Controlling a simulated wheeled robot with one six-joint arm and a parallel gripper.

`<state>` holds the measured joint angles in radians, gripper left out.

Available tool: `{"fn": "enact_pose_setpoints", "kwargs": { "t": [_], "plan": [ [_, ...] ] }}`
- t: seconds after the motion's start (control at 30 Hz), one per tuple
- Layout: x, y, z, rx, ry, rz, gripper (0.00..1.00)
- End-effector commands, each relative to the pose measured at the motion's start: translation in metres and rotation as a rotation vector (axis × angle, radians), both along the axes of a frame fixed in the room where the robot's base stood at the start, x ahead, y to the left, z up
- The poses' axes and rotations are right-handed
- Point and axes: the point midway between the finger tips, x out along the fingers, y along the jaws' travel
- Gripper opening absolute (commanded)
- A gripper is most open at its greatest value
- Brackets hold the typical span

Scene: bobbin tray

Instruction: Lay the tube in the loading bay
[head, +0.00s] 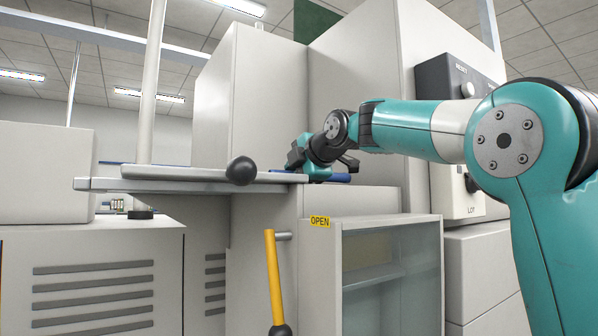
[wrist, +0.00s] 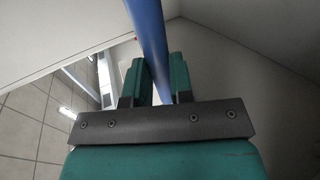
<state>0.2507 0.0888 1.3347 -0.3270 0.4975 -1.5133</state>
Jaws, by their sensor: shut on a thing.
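My gripper (head: 312,165) is at the right end of a grey shelf-like ledge (head: 150,186), in front of the pale machine housing. The blue tube (head: 338,177) shows on the right of the gripper, roughly level, with a short bit on its left. In the wrist view, the tube (wrist: 150,38) runs between the two green fingers of my gripper (wrist: 157,82), which is shut on it. Part of the tube is hidden by the gripper in the head view. I cannot tell for sure which part is the loading bay.
A glass-fronted cabinet (head: 335,275) with an OPEN label (head: 319,222) stands below the gripper. A yellow lever (head: 273,270) is left of it. A dark round knob (head: 240,170) sits by the ledge. A control panel (head: 450,190) is on the right, behind my arm.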

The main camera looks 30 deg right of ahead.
Motion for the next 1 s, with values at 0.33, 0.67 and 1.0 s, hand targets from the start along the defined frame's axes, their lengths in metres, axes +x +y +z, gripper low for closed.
{"fn": "enact_pose_setpoints", "kwargs": {
  "t": [0.33, 0.67, 1.0],
  "plan": [
    [0.0, -0.001, 0.0, 0.0, 0.0, -0.001, 0.51],
    [-0.03, -0.003, 0.007, -0.003, -0.005, -0.003, 0.51],
    [-0.112, -0.009, 0.04, -0.005, -0.005, -0.008, 0.51]
  ]
}}
